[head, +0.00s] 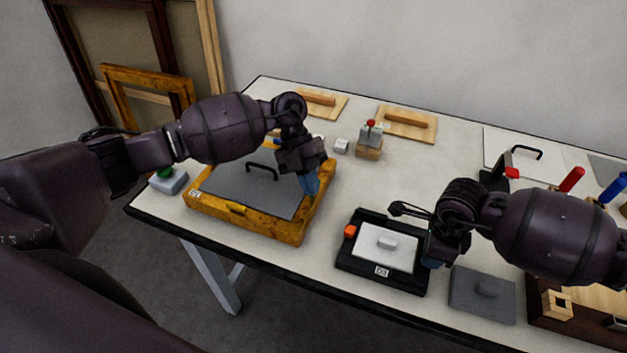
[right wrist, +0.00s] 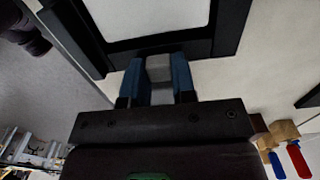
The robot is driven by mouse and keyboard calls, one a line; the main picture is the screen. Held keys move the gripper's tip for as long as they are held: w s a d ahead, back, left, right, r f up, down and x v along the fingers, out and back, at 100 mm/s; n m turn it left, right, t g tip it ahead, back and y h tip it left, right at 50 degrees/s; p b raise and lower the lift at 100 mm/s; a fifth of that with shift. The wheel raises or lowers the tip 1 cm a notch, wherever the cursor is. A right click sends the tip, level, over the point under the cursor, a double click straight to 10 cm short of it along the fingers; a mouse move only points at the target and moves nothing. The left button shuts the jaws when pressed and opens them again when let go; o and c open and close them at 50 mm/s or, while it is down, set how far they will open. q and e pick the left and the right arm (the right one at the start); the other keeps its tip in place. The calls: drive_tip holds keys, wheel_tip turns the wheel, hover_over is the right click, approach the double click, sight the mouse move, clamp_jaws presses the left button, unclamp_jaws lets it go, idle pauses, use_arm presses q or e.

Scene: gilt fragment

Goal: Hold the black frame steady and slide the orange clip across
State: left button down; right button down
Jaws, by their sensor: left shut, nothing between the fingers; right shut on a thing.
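The orange clip (head: 350,231) sits at the frame's left edge. My right gripper (head: 432,263) is at the frame's right edge, partly hidden by its own arm. In the right wrist view its blue fingers (right wrist: 158,75) are shut on a small grey block (right wrist: 158,66) at the edge of the black frame (right wrist: 229,30). My left gripper (head: 309,184) is shut and empty over the right side of a yellow frame, apart from the black frame.
The yellow frame (head: 244,224) holds a grey panel (head: 235,187) with a black handle. A grey plate (head: 482,295) lies right of the black frame. A block with a red knob (head: 370,140) stands behind. Table between the yellow and black frames is clear.

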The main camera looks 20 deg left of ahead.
sight(347, 227)
use_arm(q)
drive_tip(key=x, duration=0.6)
drive_tip(key=shift+s+d+f, duration=0.1)
drive_tip(key=d, duration=0.3)
drive_tip(key=shift+s+f, duration=0.1)
drive_tip(key=shift+f, duration=0.15)
drive_tip(key=shift+d, duration=0.6)
drive_tip(key=shift+d, duration=1.1)
drive_tip(key=shift+a, duration=0.15)
